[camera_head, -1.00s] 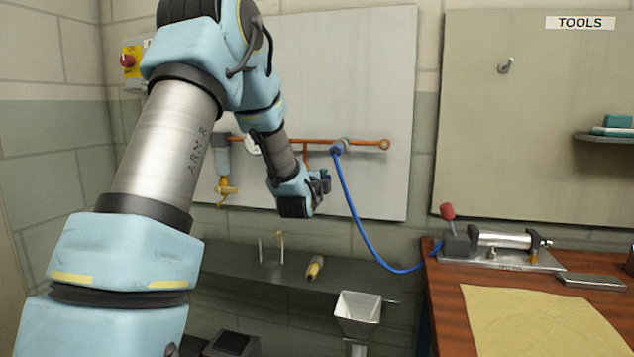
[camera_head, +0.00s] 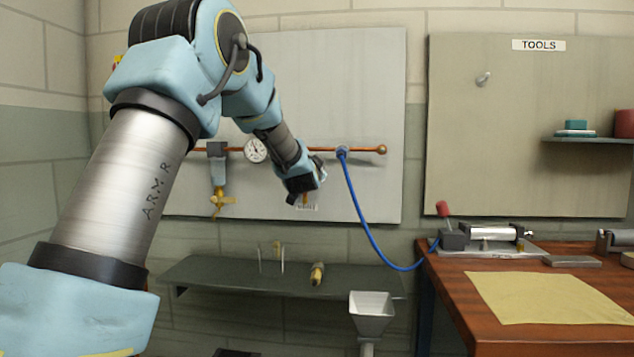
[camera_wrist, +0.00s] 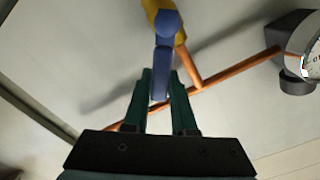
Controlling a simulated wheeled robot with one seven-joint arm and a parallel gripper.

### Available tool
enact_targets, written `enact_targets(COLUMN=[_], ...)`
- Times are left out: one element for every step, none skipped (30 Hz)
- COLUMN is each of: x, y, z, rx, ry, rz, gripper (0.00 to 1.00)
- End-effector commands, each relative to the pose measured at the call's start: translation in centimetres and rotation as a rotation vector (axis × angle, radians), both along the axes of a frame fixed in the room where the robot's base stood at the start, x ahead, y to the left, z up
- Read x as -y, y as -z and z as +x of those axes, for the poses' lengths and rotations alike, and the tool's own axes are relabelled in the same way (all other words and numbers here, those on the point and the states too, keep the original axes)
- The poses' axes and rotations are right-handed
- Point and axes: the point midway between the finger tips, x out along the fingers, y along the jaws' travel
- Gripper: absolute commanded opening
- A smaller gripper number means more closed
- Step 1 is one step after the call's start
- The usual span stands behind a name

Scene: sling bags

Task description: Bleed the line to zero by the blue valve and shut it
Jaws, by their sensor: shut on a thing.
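My gripper (camera_head: 318,172) is at the copper pipe (camera_head: 365,149) on the wall panel. In the wrist view, my gripper (camera_wrist: 160,85) has its two green fingers closed on the blue valve's lever (camera_wrist: 163,50). The lever joins a yellow valve body (camera_wrist: 180,32) on a short copper branch. In the head view my wrist hides most of the valve. A round white pressure gauge (camera_head: 256,150) sits on the pipe left of my gripper; its needle is too small to read surely. Part of the gauge shows at the right of the wrist view (camera_wrist: 314,55).
A blue hose (camera_head: 362,220) hangs from the pipe to a hand pump (camera_head: 490,236) on the wooden bench. A filter with a yellow tap (camera_head: 219,200) hangs at left. Below are a dark shelf (camera_head: 215,275) and a funnel (camera_head: 371,312). A tool board (camera_head: 530,120) is at right.

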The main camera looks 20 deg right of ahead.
Motion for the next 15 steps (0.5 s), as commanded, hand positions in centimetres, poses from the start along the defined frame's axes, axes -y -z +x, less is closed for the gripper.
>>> enact_targets(x=[-0.3, -0.4, -0.6, -0.7, -0.9, -1.1, -1.2, -1.4, -1.6, -1.7, -1.8, -2.0, -2.1, -2.3, -2.4], y=[0.3, 0.2, 0.1, 0.0, -0.1, -0.2, -0.2, -0.3, -0.4, -0.4, -0.5, -0.6, -0.6, -0.7, -0.7], z=[0.1, 0.2, 0.3, 0.4, 0.4, 0.6, 0.7, 0.7, 0.8, 0.9, 1.0, 1.1, 1.1, 1.2, 1.3], rx=[-0.02, -0.033, -0.051, -0.065, -0.078, -0.095, -0.109, -0.123, -0.139, -0.152, -0.164, -0.18, -0.19, -0.202, -0.216], ry=[0.0, 0.0, 0.0, 0.0, 0.0, 0.0, -0.001, -0.002, -0.001, -0.002, -0.002, -0.001, -0.002, -0.002, -0.002], rz=[-0.039, -0.064, -0.099, -0.123, -0.148, -0.18, -0.204, -0.227, -0.259, -0.28, -0.303, -0.333, -0.353, -0.372, -0.396], gripper=[0.0, 0.0, 0.0, 0.0, 0.0, 0.0, 0.0, 0.0, 0.0, 0.0, 0.0, 0.0, 0.0, 0.0, 0.0])
